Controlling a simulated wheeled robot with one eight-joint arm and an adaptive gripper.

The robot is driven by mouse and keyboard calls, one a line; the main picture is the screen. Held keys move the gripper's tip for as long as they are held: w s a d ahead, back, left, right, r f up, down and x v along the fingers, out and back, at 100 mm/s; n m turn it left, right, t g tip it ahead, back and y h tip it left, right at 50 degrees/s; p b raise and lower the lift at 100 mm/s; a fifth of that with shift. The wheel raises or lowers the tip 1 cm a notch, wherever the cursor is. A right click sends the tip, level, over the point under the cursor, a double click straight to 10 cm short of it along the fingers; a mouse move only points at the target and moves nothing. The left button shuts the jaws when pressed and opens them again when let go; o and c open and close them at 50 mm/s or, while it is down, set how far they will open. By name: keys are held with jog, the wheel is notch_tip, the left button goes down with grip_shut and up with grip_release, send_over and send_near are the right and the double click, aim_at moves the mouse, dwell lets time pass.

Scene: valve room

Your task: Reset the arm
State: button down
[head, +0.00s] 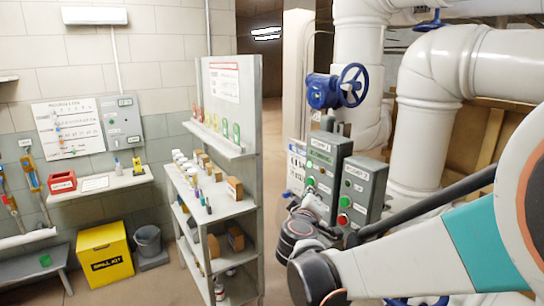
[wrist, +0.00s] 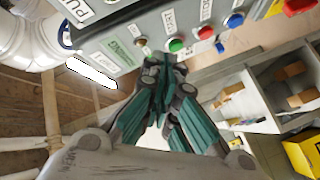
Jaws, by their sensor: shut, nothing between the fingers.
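My arm (head: 470,245) reaches in from the right of the head view and bends at a dark joint low in the middle. In the wrist view my gripper (wrist: 163,68) has its green fingers shut, with nothing held. The fingertips overlap the lower edge of a grey control box (wrist: 125,40) in the picture; I cannot tell whether they touch it. The box carries a green button (wrist: 176,45), a red button (wrist: 205,32) and blue buttons. In the head view two grey control boxes (head: 322,165) stand just beyond my wrist, which partly hides them.
Large white pipes (head: 425,110) and a blue valve handwheel (head: 353,85) stand behind the boxes. A white shelf (head: 225,210) with bottles and cartons is to the left. A yellow spill kit bin (head: 105,255) and grey bucket (head: 148,242) stand on the floor. A doorway opens behind.

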jog(key=s+d+m+g+b, duration=0.1)
jog(key=s+d+m+g, duration=0.3)
jog(key=s+d, duration=0.85)
jog(key=s+f+m+g+y, duration=0.1)
jog(key=s+f, duration=0.2)
jog(key=s, duration=0.3)
jog(key=s+a+f+m+g+y+b, duration=0.1)
jog(key=s+f+g+y, duration=0.1)
jog(key=s+f, duration=0.2)
jog(key=s+f+m+g+y+b, duration=0.1)
jog(key=s+f+m+g, duration=0.1)
jog(key=s, duration=0.8)
jog(key=shift+a+f, duration=0.3)
jog(key=shift+f, duration=0.4)
